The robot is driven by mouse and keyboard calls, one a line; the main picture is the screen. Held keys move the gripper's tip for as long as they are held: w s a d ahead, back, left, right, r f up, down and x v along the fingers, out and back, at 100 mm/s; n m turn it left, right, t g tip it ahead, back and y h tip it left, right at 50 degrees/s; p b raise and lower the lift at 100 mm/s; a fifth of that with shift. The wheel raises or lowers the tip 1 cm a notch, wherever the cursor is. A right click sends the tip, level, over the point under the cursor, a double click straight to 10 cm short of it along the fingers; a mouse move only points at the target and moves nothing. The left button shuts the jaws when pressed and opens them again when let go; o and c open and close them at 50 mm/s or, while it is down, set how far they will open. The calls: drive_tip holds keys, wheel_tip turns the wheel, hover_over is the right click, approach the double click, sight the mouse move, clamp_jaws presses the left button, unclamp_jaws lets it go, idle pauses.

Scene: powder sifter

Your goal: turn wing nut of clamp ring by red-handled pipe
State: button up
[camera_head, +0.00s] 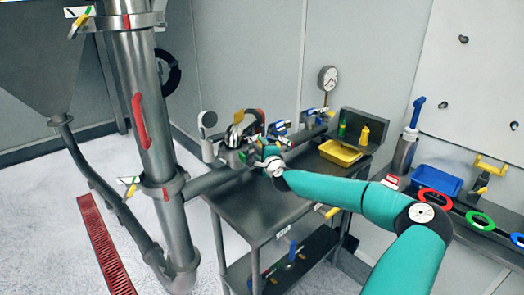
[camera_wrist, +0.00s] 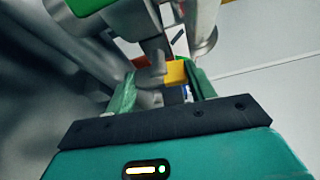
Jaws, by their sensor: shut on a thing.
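My gripper (camera_head: 262,148) is at the pipe fittings over the metal table. In the wrist view, my gripper's two green fingers (camera_wrist: 164,92) are closed around a yellow wing nut (camera_wrist: 176,73), with a grey metal part beside it. The grip is partly hidden by the fingers and metal. The steel pipe (camera_head: 150,92) with a red handle (camera_head: 140,121) stands upright at left. It has a clamp ring (camera_head: 168,187) low down, with a yellow and white piece at its left, and another ring near the top. A red curved handle (camera_head: 257,117) also shows just behind my gripper.
The table (camera_head: 262,217) holds a yellow tray (camera_head: 341,153), a small yellow bottle and a gauge (camera_head: 328,78) at the back. A side bench at right has a blue bin (camera_head: 437,180) and coloured rings. A red floor grate (camera_head: 104,243) lies at left.

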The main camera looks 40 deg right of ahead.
drive_tip(key=n+t, duration=0.2)
drive_tip(key=n, duration=0.3)
drive_tip(key=shift+f, duration=0.15)
drive_tip(key=shift+n+t+y, duration=0.2)
drive_tip(key=shift+n+t, duration=0.3)
drive_tip(key=shift+n, duration=0.85)
drive_tip(key=shift+n+t+y, duration=0.2)
drive_tip(key=shift+n+t, duration=0.3)
drive_tip(key=shift+n, duration=0.85)
drive_tip(key=o, duration=1)
drive_tip(key=shift+f, duration=0.1)
drive_tip(key=v, duration=1.3)
drive_tip(key=shift+s+a+f, duration=0.1)
drive_tip(key=shift+s+f, duration=0.05)
drive_tip(key=shift+s, duration=0.2)
